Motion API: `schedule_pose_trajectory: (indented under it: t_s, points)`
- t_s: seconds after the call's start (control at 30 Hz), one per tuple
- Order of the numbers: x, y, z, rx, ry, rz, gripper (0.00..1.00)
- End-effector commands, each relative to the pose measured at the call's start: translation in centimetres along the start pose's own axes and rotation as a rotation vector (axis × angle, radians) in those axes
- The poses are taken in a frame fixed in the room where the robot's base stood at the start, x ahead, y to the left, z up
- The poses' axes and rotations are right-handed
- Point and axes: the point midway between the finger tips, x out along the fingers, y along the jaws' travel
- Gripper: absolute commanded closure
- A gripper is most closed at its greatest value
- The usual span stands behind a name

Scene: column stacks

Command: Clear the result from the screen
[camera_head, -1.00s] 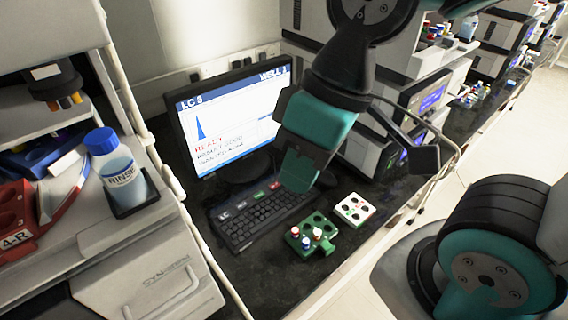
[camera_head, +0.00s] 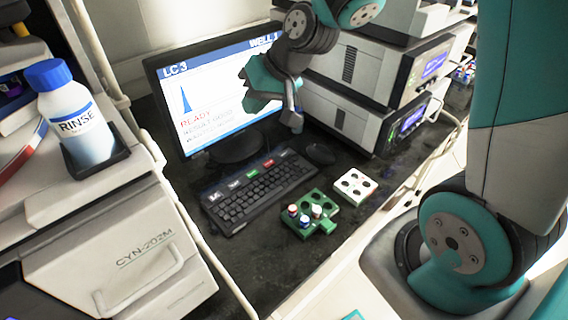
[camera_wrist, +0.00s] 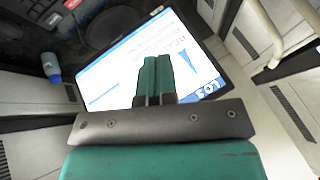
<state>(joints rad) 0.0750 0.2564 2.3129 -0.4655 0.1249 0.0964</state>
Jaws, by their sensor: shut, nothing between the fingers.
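The monitor (camera_head: 158,98) stands at the back of the bench. Its lit screen (camera_head: 200,100) shows "LC 3", a blue peak, red "READY" and a result line, partly covered by my gripper. The keyboard (camera_head: 262,188) lies in front, with a red key (camera_head: 268,163), a green key (camera_head: 252,169) and pale keys along its back row. My gripper (camera_head: 250,78) is shut and empty, in front of the screen's right part. In the wrist view my shut teal fingers (camera_wrist: 155,62) point at the screen (camera_wrist: 125,68), which appears upside down. Contact cannot be told.
A mouse (camera_head: 318,153) lies right of the keyboard. A green rack (camera_head: 328,207) with several vials and a white rack (camera_head: 352,187) stand in front. A RINSE bottle (camera_head: 80,125) stands at left. Stacked instruments (camera_head: 350,75) stand at right. The front bench strip is clear.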

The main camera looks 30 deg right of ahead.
Motion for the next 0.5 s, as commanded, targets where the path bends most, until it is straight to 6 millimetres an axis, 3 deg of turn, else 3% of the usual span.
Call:
schedule_pose_trajectory:
  t_s: [0.03, 0.2, 0.33, 0.5]
  points:
    - [2.9, 3.5, -0.8, 0.069, 0.047, 0.016, 1.00]
    - [7.8, 12.0, -3.4, 0.235, 0.210, 0.061, 1.00]
    - [9.9, 16.6, -4.1, 0.317, 0.296, 0.088, 1.00]
    - [10.8, 19.5, -4.4, 0.363, 0.352, 0.105, 1.00]
